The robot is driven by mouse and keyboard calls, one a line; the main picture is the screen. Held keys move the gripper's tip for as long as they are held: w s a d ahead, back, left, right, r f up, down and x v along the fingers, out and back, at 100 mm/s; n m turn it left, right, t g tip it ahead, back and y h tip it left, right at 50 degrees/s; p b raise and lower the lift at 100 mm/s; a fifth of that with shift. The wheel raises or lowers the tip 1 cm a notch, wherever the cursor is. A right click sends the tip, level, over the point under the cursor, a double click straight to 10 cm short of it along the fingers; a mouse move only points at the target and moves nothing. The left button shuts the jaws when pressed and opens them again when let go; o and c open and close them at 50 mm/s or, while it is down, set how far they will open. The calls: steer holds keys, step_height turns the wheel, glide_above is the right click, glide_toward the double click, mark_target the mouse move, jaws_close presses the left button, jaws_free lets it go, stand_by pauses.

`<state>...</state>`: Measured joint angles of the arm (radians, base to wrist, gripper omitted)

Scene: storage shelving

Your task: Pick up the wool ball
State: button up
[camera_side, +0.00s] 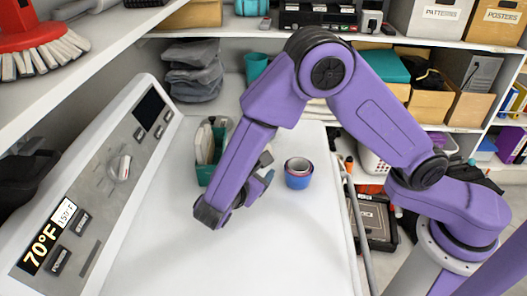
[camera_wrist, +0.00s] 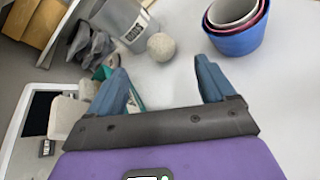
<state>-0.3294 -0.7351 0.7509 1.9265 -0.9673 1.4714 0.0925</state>
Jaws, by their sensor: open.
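The wool ball (camera_wrist: 161,46) is a small, pale beige ball on the white surface in the wrist view. It sits beyond my gripper (camera_wrist: 159,75), roughly in line with the gap between the two blue fingers. The fingers are spread apart with nothing between them, and the ball is apart from them. In the side view my gripper (camera_side: 266,169) is low over the white top, left of the nested bowls. I cannot make out the ball in the side view; my arm may hide it.
Nested bowls (camera_wrist: 235,27), blue outermost, stand right of the ball; they also show in the side view (camera_side: 298,181). A grey container (camera_wrist: 121,20) stands close left of the ball. A green box (camera_side: 205,174) is behind my forearm. The front white top (camera_side: 260,255) is clear.

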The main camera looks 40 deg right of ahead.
steer(key=x, duration=0.9)
steer(key=shift+d, duration=0.35)
steer(key=c, duration=1.1)
